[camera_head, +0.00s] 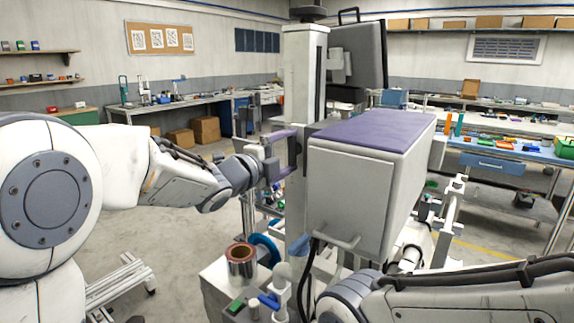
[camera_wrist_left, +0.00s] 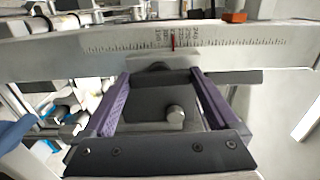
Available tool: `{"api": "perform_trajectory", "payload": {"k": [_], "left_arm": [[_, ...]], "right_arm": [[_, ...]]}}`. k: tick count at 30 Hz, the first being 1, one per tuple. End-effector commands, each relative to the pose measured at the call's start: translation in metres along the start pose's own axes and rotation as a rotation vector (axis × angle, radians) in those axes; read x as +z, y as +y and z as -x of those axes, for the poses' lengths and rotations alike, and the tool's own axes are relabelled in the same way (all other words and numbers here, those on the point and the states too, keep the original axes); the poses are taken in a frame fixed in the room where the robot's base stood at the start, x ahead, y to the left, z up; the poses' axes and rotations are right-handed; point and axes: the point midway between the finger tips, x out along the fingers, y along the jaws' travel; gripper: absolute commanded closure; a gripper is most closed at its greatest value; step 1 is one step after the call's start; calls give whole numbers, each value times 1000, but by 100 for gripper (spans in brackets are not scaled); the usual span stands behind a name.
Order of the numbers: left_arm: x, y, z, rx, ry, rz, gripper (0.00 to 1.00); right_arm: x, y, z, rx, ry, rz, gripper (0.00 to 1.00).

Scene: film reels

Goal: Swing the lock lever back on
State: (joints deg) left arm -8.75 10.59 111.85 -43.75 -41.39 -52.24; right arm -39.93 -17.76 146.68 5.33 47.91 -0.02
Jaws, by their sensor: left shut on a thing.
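My left gripper (camera_head: 286,155) has purple fingers and reaches the upright column (camera_head: 305,80) in the head view. In the left wrist view the gripper (camera_wrist_left: 162,76) is shut on a dark grey block (camera_wrist_left: 163,82) lying between its fingers. A pale bar with a printed scale (camera_wrist_left: 110,43) and a red mark crosses just beyond the fingertips. I cannot tell for sure which part is the lock lever. My right gripper is not in view; only my right arm shows at the lower right.
A large grey box with a purple top (camera_head: 372,138) stands right of the column. A copper-coloured reel (camera_head: 241,262) sits below the left gripper, beside a blue disc (camera_head: 266,246). A blue-handled part (camera_head: 269,300) is lower down. A black monitor (camera_head: 357,58) is behind.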

Motion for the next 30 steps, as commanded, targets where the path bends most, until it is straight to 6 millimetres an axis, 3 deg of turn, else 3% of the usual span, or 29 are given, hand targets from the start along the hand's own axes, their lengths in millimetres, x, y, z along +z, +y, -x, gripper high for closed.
{"api": "perform_trajectory", "payload": {"k": [4, 19, 20, 30], "left_arm": [[0, 2, 0, 2, -1, -36, 62], [0, 0, 0, 2, 1, -56, 62], [0, 0, 0, 2, 1, -56, 3], [0, 0, 5, 1, -1, -53, 0]], "right_arm": [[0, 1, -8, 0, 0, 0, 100], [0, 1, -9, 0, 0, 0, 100], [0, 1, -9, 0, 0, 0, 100], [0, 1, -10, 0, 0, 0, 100]]}}
